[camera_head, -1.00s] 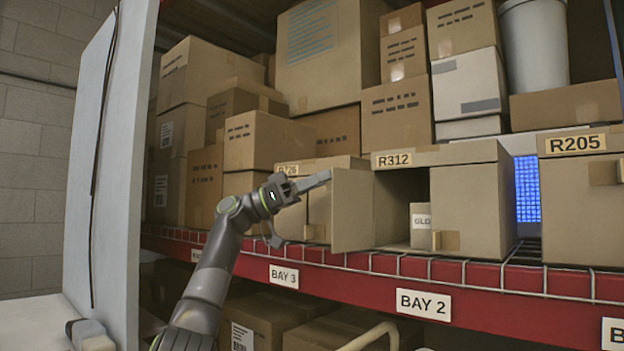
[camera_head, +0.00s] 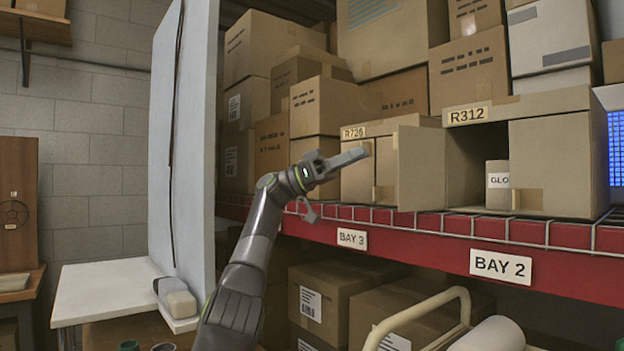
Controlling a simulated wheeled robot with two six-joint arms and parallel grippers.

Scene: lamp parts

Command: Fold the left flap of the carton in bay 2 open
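The carton in bay 2, labelled R312 (camera_head: 467,115), stands on the shelf above the BAY 2 sign. Its left flap (camera_head: 420,170) is swung outward and sticks out from the opening toward the left. The right half of its front (camera_head: 560,165) is covered by a panel. A small box marked GLO (camera_head: 497,180) shows inside the opening. My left gripper (camera_head: 350,160) is left of the flap, in front of carton R726, with a visible gap to the flap. It holds nothing I can see; its finger spacing is unclear. My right gripper is out of view.
Carton R726 (camera_head: 354,132) stands in bay 3, just left of the open flap. The red shelf edge (camera_head: 400,225) with wire decking runs below the cartons. A pale upright panel (camera_head: 185,140) and a white table (camera_head: 105,288) are at left.

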